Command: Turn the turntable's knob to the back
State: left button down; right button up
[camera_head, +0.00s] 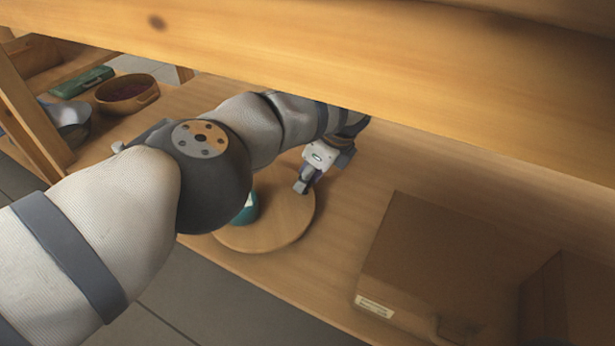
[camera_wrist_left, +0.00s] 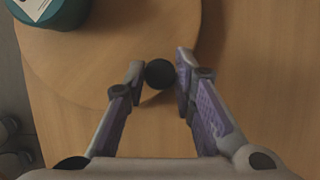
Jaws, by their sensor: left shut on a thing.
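The turntable (camera_head: 283,228) is a round wooden disc on a wooden shelf board, partly hidden behind my left arm. It also shows in the left wrist view (camera_wrist_left: 105,50). Its knob (camera_wrist_left: 159,74) is a small black ball near the disc's edge, between my left fingertips. My left gripper (camera_head: 304,184) reaches down over the right side of the disc and is shut on the knob. In the head view the gripper hides the knob. A teal container (camera_wrist_left: 48,14) stands on the disc, mostly hidden by my arm in the head view. My right gripper is not in view.
A thick wooden board (camera_head: 400,75) crosses above the arm. A brown cardboard box (camera_head: 430,245) stands to the right of the turntable. A round basket (camera_head: 127,95) and a green case (camera_head: 82,82) lie at the far left. Bare board separates turntable and box.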

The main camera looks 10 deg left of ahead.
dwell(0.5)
pick_arm(q)
jog(key=c, duration=1.4)
grip_release()
jog(key=shift+o, duration=0.2)
jog(key=shift+w, duration=0.1)
